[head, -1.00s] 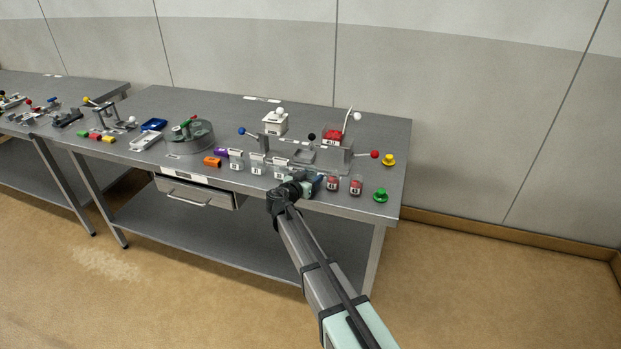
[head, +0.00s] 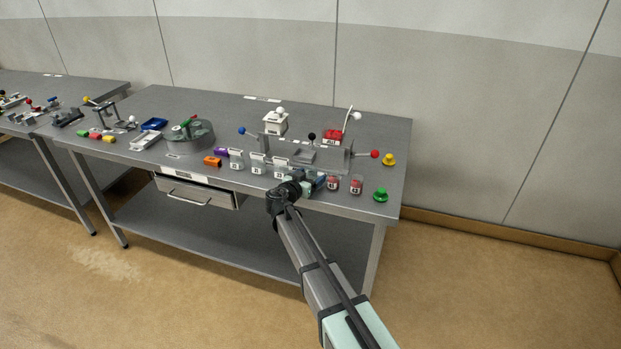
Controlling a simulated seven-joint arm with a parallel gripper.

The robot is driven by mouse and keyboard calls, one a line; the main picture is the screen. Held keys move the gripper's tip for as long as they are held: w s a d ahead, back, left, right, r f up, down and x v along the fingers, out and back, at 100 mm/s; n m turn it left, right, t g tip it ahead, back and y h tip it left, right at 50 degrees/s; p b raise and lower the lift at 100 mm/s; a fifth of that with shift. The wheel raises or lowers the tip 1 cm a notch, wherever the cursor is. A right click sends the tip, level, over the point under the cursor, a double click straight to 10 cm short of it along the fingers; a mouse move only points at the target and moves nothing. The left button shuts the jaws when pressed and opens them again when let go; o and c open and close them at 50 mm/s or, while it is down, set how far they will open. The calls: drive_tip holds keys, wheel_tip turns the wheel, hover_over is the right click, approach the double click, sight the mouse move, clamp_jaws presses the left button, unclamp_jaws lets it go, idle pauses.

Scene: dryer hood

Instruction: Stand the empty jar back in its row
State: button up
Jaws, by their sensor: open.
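A row of small labelled jars runs along the front of the steel table. Clear, empty-looking jars (head: 236,160), (head: 258,164) and (head: 281,169) stand upright on the left of my gripper. Two jars with red contents (head: 332,184), (head: 356,185) stand upright on its right. My gripper (head: 314,182) is at the table's front edge, between the clear jars and the red-filled ones. It is open. My wrist and the gripper body hide what is between the fingers, so I cannot tell whether a jar stands there.
Behind the row is a grey fixture (head: 335,160) with a black knob (head: 311,136) and a red-knobbed lever (head: 374,154). Green (head: 380,195) and yellow (head: 389,160) buttons are at right. Orange (head: 212,161) and purple (head: 221,152) blocks lie left.

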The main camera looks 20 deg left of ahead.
drive_tip(key=v, duration=1.1)
drive_tip(key=shift+s, duration=0.25)
